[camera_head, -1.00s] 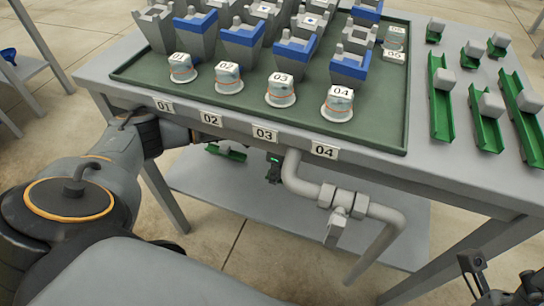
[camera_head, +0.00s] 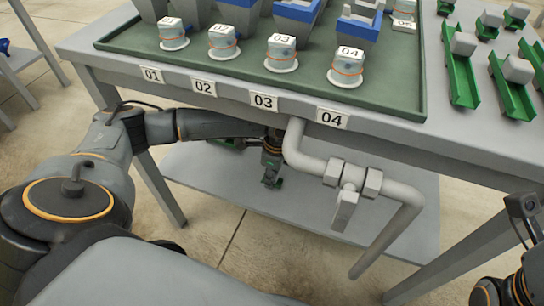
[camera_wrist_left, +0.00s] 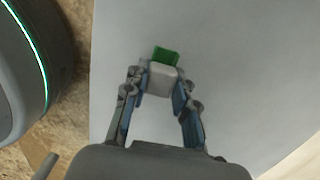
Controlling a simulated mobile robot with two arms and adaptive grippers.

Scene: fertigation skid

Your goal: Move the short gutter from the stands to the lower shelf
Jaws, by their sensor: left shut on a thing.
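My left gripper (camera_head: 271,180) is under the table, just above the grey lower shelf (camera_head: 340,222), with my forearm passing beneath the table edge. In the left wrist view my left gripper (camera_wrist_left: 160,90) is shut on the grey block of a small piece with a green end, the short gutter (camera_wrist_left: 166,56). The shelf surface (camera_wrist_left: 235,60) lies behind it; I cannot tell whether the gutter touches it. My right gripper (camera_head: 508,290) is partly in view at the bottom right corner, away from the shelf; its jaw state is unclear.
Several green gutters with grey blocks (camera_head: 462,80) are on the tabletop at right. A green tray (camera_head: 385,105) holds numbered cups and blue-grey stands. A grey pipe with a valve (camera_head: 345,185) hangs in front of the shelf, right of my left gripper. A green piece (camera_head: 228,143) lies partly hidden behind my forearm.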

